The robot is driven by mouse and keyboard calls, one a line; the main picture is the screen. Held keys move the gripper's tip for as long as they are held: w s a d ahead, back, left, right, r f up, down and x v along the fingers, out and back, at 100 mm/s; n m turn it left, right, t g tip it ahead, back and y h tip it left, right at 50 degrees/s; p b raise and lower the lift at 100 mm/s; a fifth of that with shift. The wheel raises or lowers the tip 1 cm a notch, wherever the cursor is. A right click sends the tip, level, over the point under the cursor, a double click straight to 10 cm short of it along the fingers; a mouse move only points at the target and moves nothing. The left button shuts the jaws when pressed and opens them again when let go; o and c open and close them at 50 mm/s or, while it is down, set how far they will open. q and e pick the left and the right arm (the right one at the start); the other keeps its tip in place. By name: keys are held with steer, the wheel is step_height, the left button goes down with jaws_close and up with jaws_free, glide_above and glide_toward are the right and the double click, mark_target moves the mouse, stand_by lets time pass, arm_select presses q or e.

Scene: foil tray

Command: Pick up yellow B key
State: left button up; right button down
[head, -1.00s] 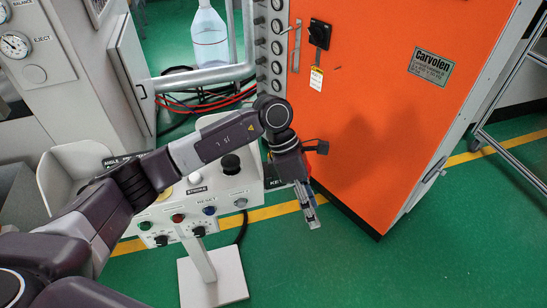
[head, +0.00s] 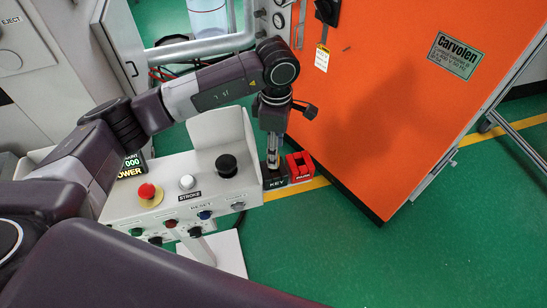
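I cannot make out a yellow B key in the head view. A small black holder labelled KEY (head: 276,183) sits at the right end of the grey control box. A red block (head: 300,165) with a pale label stands right beside it. My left gripper (head: 272,164) points down over the black holder, just left of the red block. Its fingers are small and seen edge-on, so I cannot tell whether they are open, touch the holder or hold anything. Anything between them is hidden. My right gripper is out of view.
The grey control box (head: 165,208) carries a red mushroom button (head: 147,191), a black knob (head: 227,164) and several smaller buttons. A large orange cabinet (head: 400,110) stands close on the right. Green floor (head: 430,235) is clear at the lower right.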

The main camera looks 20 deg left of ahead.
arm_select(q)
steer(key=f, duration=0.2)
steer(key=f+p, duration=0.1)
steer(key=shift+s+a+f, duration=0.1)
steer(key=shift+a+f, duration=0.1)
steer(key=shift+f, duration=0.15)
steer(key=shift+f+p, duration=0.3)
steer(key=shift+f, duration=0.3)
steer(key=c, duration=0.7)
jaws_close()
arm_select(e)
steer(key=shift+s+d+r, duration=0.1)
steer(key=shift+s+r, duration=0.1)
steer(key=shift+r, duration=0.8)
